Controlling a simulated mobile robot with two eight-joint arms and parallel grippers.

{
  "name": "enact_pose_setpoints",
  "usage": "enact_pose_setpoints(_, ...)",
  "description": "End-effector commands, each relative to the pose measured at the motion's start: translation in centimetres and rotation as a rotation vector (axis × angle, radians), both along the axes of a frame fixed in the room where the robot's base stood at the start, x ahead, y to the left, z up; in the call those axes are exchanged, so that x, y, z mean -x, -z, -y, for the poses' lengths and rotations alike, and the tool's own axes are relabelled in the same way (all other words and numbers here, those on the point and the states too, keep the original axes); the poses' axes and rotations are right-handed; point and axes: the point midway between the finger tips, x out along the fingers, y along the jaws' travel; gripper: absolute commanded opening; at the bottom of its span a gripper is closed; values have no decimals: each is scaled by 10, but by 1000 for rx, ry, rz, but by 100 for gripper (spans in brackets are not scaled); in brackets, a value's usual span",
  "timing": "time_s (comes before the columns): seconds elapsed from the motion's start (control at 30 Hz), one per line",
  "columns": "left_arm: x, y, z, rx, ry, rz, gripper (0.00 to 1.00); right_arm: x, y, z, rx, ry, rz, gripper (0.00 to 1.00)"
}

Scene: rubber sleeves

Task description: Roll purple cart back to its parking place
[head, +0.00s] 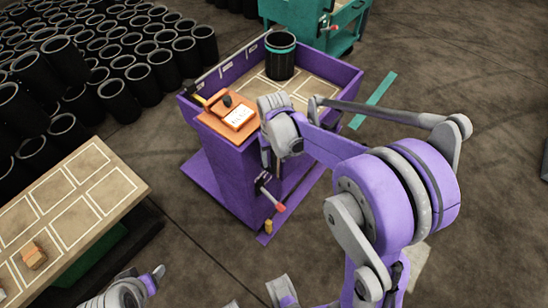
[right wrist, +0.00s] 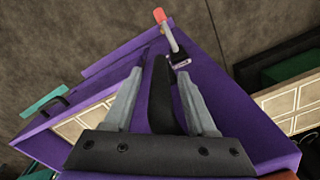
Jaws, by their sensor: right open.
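The purple cart (head: 245,190) stands in the middle of the head view, with a raised tray on top and a flat purple base at the floor. A black sleeve with a teal rim (head: 281,62) stands upright in its tray. A red-tipped lever (head: 273,198) sticks out from its near side; it also shows in the right wrist view (right wrist: 166,30). My right gripper (head: 268,160) is at the cart's near side. In the right wrist view its fingers (right wrist: 160,95) are apart, with a dark upright bar between them. Contact cannot be told. My left arm shows only partly at the bottom left.
An orange box with a white label (head: 238,113) sits on the cart's near corner. A table with outlined slots (head: 75,190) stands left, near the cart's base. Many black sleeves (head: 115,95) fill the back left. A teal cart (head: 300,18) stands behind; a teal floor strip (head: 373,100) lies right.

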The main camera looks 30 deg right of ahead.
Motion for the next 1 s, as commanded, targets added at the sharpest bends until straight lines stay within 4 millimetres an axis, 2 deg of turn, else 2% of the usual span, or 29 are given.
enact_pose_setpoints(0.1, 0, 0, 0, 0, 0, 0, 64, 0, 0, 0, 0, 0, 0, 57)
enact_pose_setpoints(0.13, 0, 0, 0, 0, 0, 0, 64, 0, 0, 0, 0, 0, 0, 53)
enact_pose_setpoints(0.43, 0, 0, 0, 0, 0, 0, 64, 0, 0, 1, 2, 1, 0, 0)
enact_pose_setpoints(1.0, 0, 0, 0, 0, 0, 0, 64, 0, -1, 4, 5, 5, 1, 0)
